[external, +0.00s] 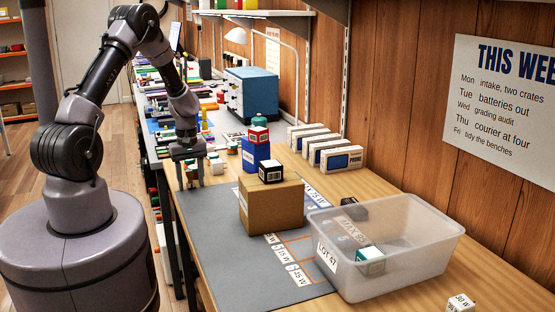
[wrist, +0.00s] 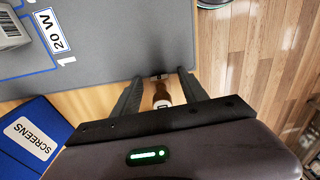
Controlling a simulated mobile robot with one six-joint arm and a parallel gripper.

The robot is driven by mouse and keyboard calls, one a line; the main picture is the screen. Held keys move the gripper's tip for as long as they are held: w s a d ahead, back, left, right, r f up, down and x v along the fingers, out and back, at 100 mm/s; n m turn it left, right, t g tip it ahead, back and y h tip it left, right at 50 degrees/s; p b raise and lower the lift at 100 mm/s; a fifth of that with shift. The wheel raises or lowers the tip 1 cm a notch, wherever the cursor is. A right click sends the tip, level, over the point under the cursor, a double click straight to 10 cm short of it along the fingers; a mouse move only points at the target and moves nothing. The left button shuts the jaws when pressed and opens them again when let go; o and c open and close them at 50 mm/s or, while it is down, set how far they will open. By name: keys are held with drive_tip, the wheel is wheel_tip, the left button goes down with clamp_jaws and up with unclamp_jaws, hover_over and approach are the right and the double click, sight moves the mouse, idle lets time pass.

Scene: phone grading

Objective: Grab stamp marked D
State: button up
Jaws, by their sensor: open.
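My gripper (external: 190,184) points down at the left edge of the grey mat, with its two fingers apart. In the wrist view the gripper (wrist: 157,78) is open, and a small stamp-like object (wrist: 162,96) with a brown part and a pale band shows between the fingers. I cannot tell whether the fingers touch it. No letter D is readable on it, and its lower part is hidden by the gripper body. Small pale and green objects (external: 215,165) stand just behind the gripper in the external view; their marks are too small to read.
A cardboard box (external: 271,206) with a small black box (external: 270,171) on top stands on the mat (external: 215,235). A translucent LOT 47 bin (external: 420,246) is at the right. A blue SCREENS container (wrist: 35,140) lies beside the gripper. The mat's front-left area is clear.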

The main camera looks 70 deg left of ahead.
clamp_jaws()
drive_tip(key=shift+r, duration=0.1)
